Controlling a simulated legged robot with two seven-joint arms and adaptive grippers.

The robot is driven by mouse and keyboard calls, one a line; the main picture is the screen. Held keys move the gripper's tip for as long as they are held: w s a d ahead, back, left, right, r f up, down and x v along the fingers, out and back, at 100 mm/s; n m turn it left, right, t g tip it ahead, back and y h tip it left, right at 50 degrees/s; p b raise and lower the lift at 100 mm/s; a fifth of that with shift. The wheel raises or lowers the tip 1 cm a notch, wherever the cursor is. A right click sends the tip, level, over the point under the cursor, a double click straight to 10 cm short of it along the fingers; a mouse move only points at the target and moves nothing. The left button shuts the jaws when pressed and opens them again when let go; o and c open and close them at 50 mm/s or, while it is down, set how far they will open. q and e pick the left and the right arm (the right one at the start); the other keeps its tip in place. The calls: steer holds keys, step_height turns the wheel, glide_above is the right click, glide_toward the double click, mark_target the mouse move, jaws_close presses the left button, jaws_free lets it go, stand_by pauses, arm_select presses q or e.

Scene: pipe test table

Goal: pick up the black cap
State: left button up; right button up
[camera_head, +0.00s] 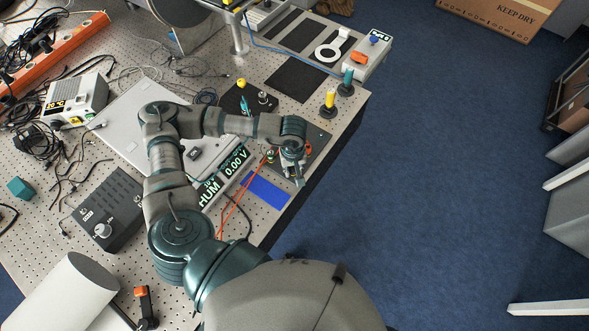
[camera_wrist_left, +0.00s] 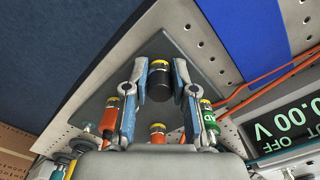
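The black cap (camera_wrist_left: 158,84) has a yellow band and stands on a dark plate (camera_wrist_left: 90,98) in the left wrist view. My left gripper (camera_wrist_left: 159,68) has its two fingers apart, one on each side of the cap. A narrow gap seems to show on both sides, so the fingers look open and not closed on it. In the head view my left gripper (camera_head: 293,178) is low over the plate near the table's right edge. There the arm and gripper hide the cap. My right gripper is not in view.
A red connector (camera_wrist_left: 112,106), a green connector (camera_wrist_left: 209,122) and another red one (camera_wrist_left: 157,131) stand close to the fingers. Orange leads (camera_head: 236,199) run by the voltage display (camera_head: 235,163). A blue strip (camera_head: 265,190) lies near the table edge, with floor beyond.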

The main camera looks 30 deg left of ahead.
arm_select(q)
steer(key=shift+a, duration=0.35)
steer(key=shift+w+a+f, duration=0.1)
steer(key=shift+w+a, duration=0.05)
steer(key=shift+d, duration=0.35)
steer(key=shift+r, duration=0.55)
step_height(320, 180, up, 2)
steer(key=shift+a+r+b, duration=0.1)
steer(key=shift+b, duration=0.35)
steer(key=shift+s+d+r, duration=0.15)
steer(key=shift+s+d, duration=0.3)
steer(key=shift+d, duration=0.15)
steer(key=s+d+r+b, duration=0.1)
steer(key=s+d+b, duration=0.2)
steer(key=s+d, duration=0.4)
steer(key=shift+s+d+r, duration=0.3)
steer(key=shift+s+d, duration=0.1)
steer(key=shift+d, duration=2.3)
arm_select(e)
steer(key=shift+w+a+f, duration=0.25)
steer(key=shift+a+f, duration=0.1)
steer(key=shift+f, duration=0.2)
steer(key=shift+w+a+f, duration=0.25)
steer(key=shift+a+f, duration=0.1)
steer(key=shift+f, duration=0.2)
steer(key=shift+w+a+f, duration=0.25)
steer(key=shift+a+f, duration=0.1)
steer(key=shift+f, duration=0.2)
